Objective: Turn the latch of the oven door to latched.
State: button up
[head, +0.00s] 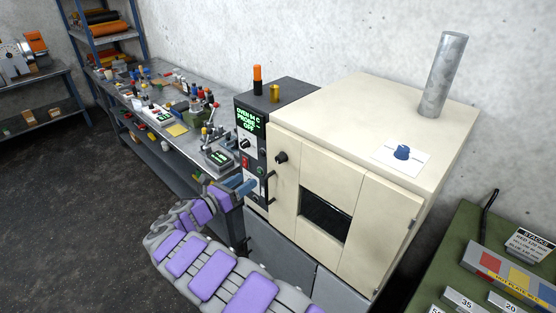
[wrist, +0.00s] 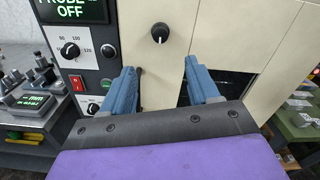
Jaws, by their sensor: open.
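The cream oven (head: 400,110) stands against the wall, with a dark window (head: 326,214) in its front. Its door (head: 288,205) looks shut. My gripper (head: 250,185) is in front of the door's left edge, below the knob. In the wrist view its blue fingers (wrist: 158,68) are apart, with nothing between them; the handle is partly hidden by the left finger.
The control panel (head: 250,150) reads probe off and has a dial and red switch. A cluttered workbench (head: 165,110) runs left of the oven. A green table (head: 480,285) with a block rack is at the right. The floor (head: 70,210) at left is clear.

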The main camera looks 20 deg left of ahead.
aim_at(277, 160)
jog(key=x, duration=1.5)
jog(key=shift+w+d+f+b, duration=0.1)
jog(key=shift+w+b, duration=0.2)
jog(key=shift+b, duration=0.05)
jog(key=c, duration=1)
